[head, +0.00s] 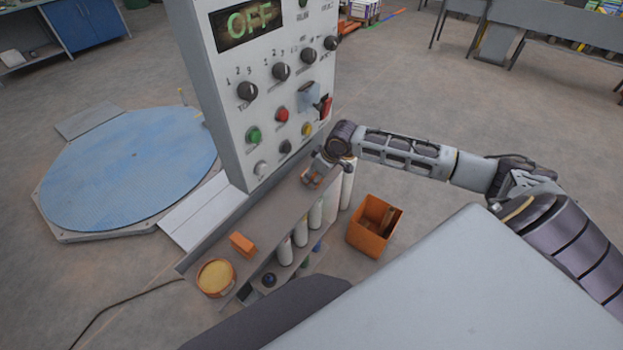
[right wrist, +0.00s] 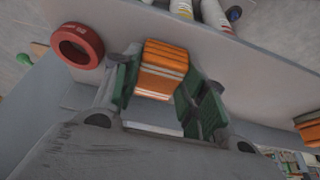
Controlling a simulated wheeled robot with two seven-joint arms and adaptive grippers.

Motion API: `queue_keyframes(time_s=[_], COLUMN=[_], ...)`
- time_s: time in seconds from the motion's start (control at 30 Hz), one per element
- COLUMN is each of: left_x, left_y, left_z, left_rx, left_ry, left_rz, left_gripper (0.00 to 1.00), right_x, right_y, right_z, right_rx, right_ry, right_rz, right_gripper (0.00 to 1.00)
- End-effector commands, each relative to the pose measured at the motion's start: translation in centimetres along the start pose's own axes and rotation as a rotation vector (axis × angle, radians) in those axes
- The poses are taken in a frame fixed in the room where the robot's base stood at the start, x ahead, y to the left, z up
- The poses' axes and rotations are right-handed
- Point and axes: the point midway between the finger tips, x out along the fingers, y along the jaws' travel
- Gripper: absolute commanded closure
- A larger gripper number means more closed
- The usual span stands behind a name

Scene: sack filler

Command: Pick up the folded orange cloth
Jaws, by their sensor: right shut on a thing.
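My right gripper (head: 312,178) is low beside the control panel, over the top of the grey shelf unit (head: 262,222). In the right wrist view its green-padded fingers (right wrist: 163,88) stand on both sides of the folded orange cloth (right wrist: 165,66), which shows stacked layers with pale edges. The gripper is shut on this cloth. In the head view only a small orange patch of it shows between the fingers. I cannot tell whether the cloth touches the shelf top. My left gripper is not in view.
A red ring (right wrist: 77,45) lies near the cloth. A second orange block (head: 242,244) and a round tub with yellow contents (head: 215,277) are at the shelf's near end. White bottles (head: 301,232) stand below. An orange bin (head: 374,226) is on the floor. The control panel (head: 265,95) rises close by.

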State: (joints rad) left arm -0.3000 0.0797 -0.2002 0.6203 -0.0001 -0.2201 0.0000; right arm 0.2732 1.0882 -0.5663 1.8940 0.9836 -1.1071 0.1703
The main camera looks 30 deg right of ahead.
Motion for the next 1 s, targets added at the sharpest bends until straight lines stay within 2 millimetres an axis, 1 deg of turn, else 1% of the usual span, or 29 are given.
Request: queue_keyframes(time_s=[0.3, 0.47, 0.57, 0.83, 1.0], left_x=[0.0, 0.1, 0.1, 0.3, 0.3], left_y=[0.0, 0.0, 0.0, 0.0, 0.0], left_z=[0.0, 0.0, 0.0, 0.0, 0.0], left_rx=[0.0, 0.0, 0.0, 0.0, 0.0], left_ry=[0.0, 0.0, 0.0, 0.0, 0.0], left_rz=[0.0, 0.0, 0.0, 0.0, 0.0], left_gripper=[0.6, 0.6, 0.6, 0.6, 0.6], right_x=[-0.1, -0.5, -1.1, -3.4, -3.6], right_y=[0.0, 0.0, 0.0, 0.1, 0.1], right_z=[0.0, -0.2, -0.5, -1.4, -0.2], right_rx=[0.0, -0.001, -0.001, 0.0, 0.002], right_ry=[0.0, 0.001, 0.002, 0.001, -0.001], right_rz=[0.0, 0.0, 0.001, 0.001, 0.002], right_gripper=[0.76, 0.76, 0.76, 0.76, 0.76])
